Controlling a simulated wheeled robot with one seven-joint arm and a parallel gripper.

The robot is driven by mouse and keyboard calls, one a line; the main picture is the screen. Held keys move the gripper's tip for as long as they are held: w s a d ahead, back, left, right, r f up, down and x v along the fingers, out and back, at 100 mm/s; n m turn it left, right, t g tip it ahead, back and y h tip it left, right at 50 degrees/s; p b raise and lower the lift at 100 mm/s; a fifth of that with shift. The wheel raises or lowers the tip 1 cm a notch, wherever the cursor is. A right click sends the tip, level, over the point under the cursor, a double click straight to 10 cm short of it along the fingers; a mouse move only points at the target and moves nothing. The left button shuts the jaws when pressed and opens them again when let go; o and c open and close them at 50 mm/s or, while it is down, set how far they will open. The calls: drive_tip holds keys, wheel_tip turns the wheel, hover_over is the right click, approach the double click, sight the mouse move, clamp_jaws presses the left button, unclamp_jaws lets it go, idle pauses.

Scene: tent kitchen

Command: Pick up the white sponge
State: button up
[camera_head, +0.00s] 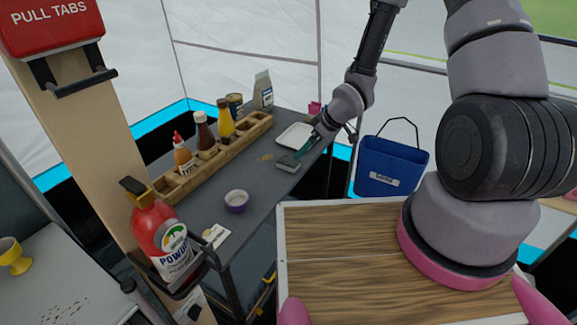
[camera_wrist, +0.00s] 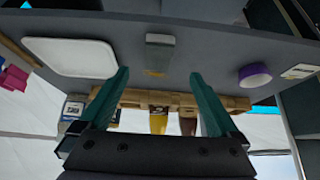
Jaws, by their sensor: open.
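The sponge (camera_head: 288,164) is a small pale grey-white block with a darker side, lying on the dark grey table near its right edge. In the wrist view the sponge (camera_wrist: 160,53) shows just past the fingertips, in line with the gap between them. My gripper (camera_head: 304,150) has green fingers and is above the table, close to the sponge. In the wrist view my gripper (camera_wrist: 160,76) is open, with nothing between its fingers. Whether a finger touches the sponge cannot be told.
A white tray (camera_head: 294,136) lies behind the sponge. A wooden rack (camera_head: 214,160) with several sauce bottles lines the table's far side. A purple bowl (camera_head: 236,201) and a card (camera_head: 216,235) are nearer. A blue bin (camera_head: 391,168) hangs right of the table. Bare tabletop surrounds the sponge.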

sight(289, 160)
drive_tip(key=x, duration=0.4)
drive_tip(key=shift+w+f, duration=0.1)
drive_tip(key=shift+f, duration=0.1)
drive_tip(key=x, duration=0.5)
drive_tip(key=shift+w+a+r, duration=0.1)
drive_tip(key=shift+w+a, duration=0.15)
drive_tip(key=c, duration=1.5)
drive_tip(key=shift+r, duration=5.05)
